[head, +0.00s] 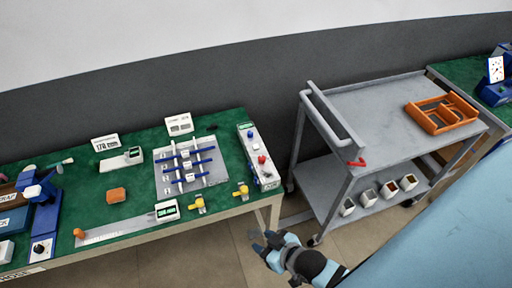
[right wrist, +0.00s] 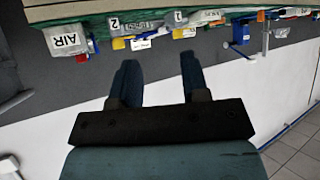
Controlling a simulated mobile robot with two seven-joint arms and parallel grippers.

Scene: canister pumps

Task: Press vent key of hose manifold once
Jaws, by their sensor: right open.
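A long white-and-blue unit (head: 258,155) stands at the right end of the green bench, with a small green display, a red knob and other small controls on top. It looks like the hose manifold, but its key labels are too small to read. In the right wrist view a plate marked AIR (right wrist: 68,43) shows upside down at the bench edge. My right gripper (head: 266,244) is low in front of the bench's right end, apart from the unit. Its two fingers also show in the right wrist view (right wrist: 157,65), spread and empty. My left gripper is out of view.
Two yellow fittings (head: 241,191) (head: 198,204) sit at the bench's front edge. A grey plate (head: 212,172) with blue-and-white bars lies left of the unit. A grey cart (head: 375,103) with an orange tray (head: 442,113) stands right. Open floor separates bench and cart.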

